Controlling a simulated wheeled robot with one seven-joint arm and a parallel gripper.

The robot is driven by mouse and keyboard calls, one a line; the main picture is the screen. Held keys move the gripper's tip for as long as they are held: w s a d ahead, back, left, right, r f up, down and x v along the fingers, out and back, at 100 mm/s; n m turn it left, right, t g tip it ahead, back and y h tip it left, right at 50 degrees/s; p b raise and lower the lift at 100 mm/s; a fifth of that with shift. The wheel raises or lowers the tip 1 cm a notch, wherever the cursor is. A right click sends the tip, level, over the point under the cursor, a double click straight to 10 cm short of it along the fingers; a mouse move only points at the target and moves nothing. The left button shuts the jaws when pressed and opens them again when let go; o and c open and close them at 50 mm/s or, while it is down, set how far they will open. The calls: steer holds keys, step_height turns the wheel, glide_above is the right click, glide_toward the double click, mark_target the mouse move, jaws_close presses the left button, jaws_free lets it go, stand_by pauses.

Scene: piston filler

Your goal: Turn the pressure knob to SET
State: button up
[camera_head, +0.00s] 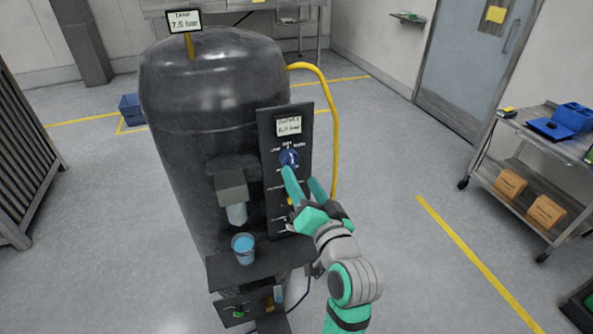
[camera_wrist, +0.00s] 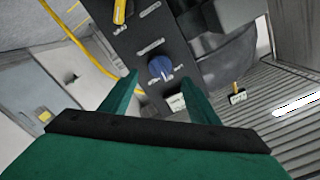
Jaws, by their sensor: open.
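The blue pressure knob (camera_head: 289,158) is on the upper part of a dark control panel (camera_head: 272,125), below a small display. In the wrist view the knob (camera_wrist: 160,69) has a white pointer mark and lies ahead of the fingers. The lettering around it is too small to read surely. My gripper (camera_head: 303,180) is open, with its green fingers just below and in front of the knob in the head view. In the wrist view my gripper (camera_wrist: 157,88) has its fingertips spread on either side of the knob's line. I cannot tell whether they touch it.
The panel is beside a large dark tank (camera_head: 215,90). A nozzle (camera_head: 236,213) hangs over a blue cup (camera_head: 243,248) on a shelf. A yellow hose (camera_head: 332,110) curves right of the panel. A trolley (camera_head: 527,150) is at the right; floor between is clear.

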steer(key=shift+v, duration=2.1)
steer(key=s+f+h, duration=0.2)
steer(key=s+f, duration=0.3)
steer(key=f, duration=0.3)
steer(key=s+f+m+g+h, duration=0.15)
steer(key=s+f, duration=0.25)
steer(key=f, duration=0.4)
steer(key=s+f+t+h, duration=0.1)
steer(key=s+f+h, duration=0.1)
steer(key=s+f, duration=0.4)
steer(key=s+a+f+n, duration=0.1)
steer(key=s+f+n, duration=0.1)
steer(key=s, duration=0.9)
steer(key=s+a+f+n+g, duration=0.1)
steer(key=s+a+f+n, duration=0.1)
steer(key=s, duration=0.9)
steer(key=shift+s+a+f+n, duration=0.25)
steer(key=shift+f+n, duration=0.6)
